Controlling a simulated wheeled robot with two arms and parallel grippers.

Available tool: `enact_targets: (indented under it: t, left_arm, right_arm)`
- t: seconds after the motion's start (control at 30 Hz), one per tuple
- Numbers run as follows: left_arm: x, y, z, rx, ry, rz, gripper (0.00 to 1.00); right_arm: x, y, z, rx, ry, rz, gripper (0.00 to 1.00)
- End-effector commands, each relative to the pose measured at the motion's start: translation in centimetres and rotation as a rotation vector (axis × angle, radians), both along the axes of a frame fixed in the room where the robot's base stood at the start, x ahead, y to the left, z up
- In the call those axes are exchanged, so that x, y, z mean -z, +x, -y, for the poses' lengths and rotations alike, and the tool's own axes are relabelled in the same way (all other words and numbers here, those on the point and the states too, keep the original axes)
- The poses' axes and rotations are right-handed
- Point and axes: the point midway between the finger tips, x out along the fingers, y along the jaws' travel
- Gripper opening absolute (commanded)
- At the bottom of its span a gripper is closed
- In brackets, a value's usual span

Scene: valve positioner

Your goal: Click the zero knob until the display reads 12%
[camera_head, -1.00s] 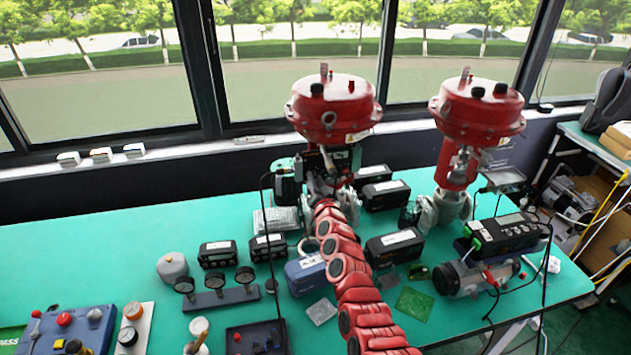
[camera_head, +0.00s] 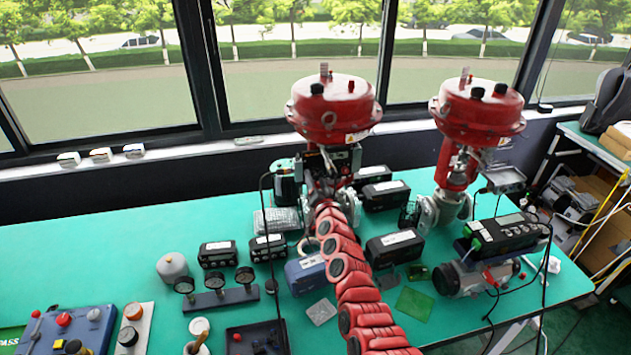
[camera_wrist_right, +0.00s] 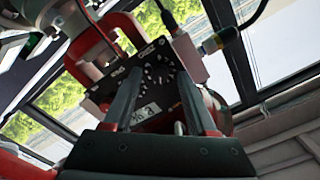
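The black positioner panel (camera_wrist_right: 150,85) fills the middle of the right wrist view, tilted, with white marks around a dial area. A small pale plate with dark characters (camera_wrist_right: 146,114) sits low on it; I cannot read a percentage, nor tell whether it is the display. I cannot single out the zero knob. My right gripper (camera_wrist_right: 159,75) has its two dark fingers apart in front of the panel, with nothing held between them; contact with the panel is unclear. In the head view, my red right arm reaches the positioner (camera_head: 340,160) under the middle red valve actuator (camera_head: 333,108). My left gripper is out of view.
A second red valve (camera_head: 478,112) stands to the right. Dark boxed instruments (camera_head: 395,247), a blue box (camera_head: 306,274) and a gauge stand (camera_head: 220,299) lie around my arm on the green table (camera_head: 110,235). A dark cable hangs left of the positioner.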

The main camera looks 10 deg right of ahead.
Motion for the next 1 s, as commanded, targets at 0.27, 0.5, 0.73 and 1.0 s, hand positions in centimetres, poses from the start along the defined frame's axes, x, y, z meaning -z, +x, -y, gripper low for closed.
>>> enact_targets:
  t: [0.27, 0.5, 0.73, 1.0]
  left_arm:
    - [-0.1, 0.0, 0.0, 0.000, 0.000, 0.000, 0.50]
    - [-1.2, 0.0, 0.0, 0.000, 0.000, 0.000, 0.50]
    - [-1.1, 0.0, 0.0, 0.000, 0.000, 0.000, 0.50]
    - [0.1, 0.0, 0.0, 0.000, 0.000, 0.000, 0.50]
  right_arm:
    - [0.0, -0.2, 0.0, -0.001, 0.000, -0.001, 0.57]
    - [0.0, -2.3, 0.1, 0.000, 0.002, -0.003, 0.57]
    - [0.2, -5.7, 0.2, 0.002, 0.003, -0.001, 0.57]
    - [0.3, -9.7, 0.3, 0.000, 0.001, 0.002, 0.57]
